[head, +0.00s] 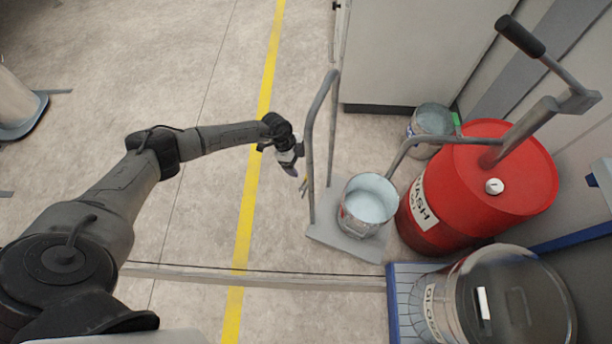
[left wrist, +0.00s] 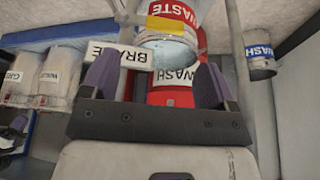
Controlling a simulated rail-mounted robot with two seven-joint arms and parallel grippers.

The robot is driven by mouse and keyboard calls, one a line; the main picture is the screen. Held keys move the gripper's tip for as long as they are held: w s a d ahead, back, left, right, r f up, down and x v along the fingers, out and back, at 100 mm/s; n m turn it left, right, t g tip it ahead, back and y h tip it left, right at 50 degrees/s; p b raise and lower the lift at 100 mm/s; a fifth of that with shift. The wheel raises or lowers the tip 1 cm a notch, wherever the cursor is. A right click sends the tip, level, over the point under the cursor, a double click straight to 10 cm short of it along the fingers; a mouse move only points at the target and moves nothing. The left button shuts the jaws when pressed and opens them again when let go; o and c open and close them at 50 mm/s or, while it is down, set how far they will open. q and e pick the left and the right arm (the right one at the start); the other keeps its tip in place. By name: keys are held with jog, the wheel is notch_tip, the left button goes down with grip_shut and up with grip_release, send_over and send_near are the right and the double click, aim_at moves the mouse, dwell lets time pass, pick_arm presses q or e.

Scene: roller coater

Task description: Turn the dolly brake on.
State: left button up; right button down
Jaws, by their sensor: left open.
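The grey dolly (head: 318,236) stands on the floor with its tube handle (head: 310,130) rising at its left side. An open pail (head: 367,205) sits on its platform. My left gripper (head: 301,177) is beside the handle's left upright, above the floor. Its purple fingers are apart in the left wrist view (left wrist: 158,82), with nothing clearly held between them. A white BRAKE label (left wrist: 118,54) shows just beyond the left finger. A small yellow piece near the fingertips is too small to make out in the head view. My right gripper is out of view.
A red drum (head: 462,205) stands right of the dolly, with a small pail (head: 432,120) behind it. A dark-lidded drum (head: 512,300) is at the lower right by a blue-edged rack (head: 393,305). A cabinet (head: 415,55) stands behind.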

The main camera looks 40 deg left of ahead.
pick_arm(q)
jog(key=b+x, duration=0.1)
jog(key=x, duration=0.1)
jog(key=b+x, duration=0.1)
jog(key=x, duration=0.2)
jog(key=b+x, duration=0.2)
jog(key=shift+w+a+f, duration=0.1)
jog(key=shift+w+f, duration=0.2)
jog(key=shift+w, duration=0.05)
jog(key=shift+c, duration=0.3)
jog(key=c, duration=1.2)
